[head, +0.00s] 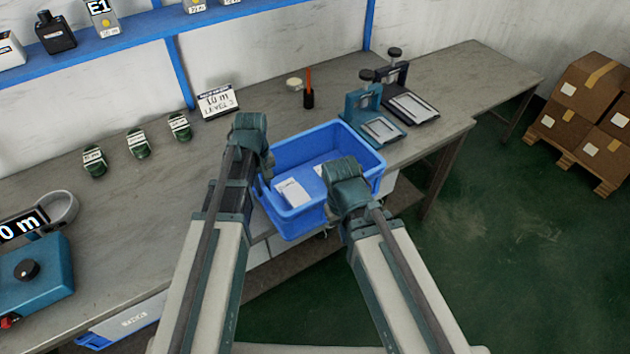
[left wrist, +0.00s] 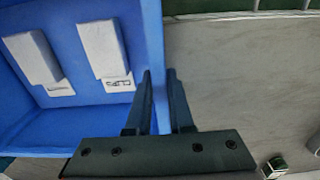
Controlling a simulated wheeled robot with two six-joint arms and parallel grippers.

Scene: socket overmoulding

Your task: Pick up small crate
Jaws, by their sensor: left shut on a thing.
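The small blue crate (head: 302,150) sits at the front edge of the bench, with white packs (head: 293,193) inside. My left gripper (head: 262,163) is at the crate's left wall. In the left wrist view its two fingers (left wrist: 159,85) are on either side of the wall of the crate (left wrist: 75,75), shut on it. That view also shows two white blocks with labels in the crate. My right gripper (head: 345,178) is at the crate's near right side. Its fingers are hidden, and I cannot tell whether it touches the wall.
Behind the crate stand a sign (head: 217,101) and a dark holder with an orange stick (head: 308,97). A teal press fixture (head: 367,113) stands close at the right. Several green spools (head: 138,144) are on the left bench. Cardboard boxes (head: 590,105) lie on a pallet at far right.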

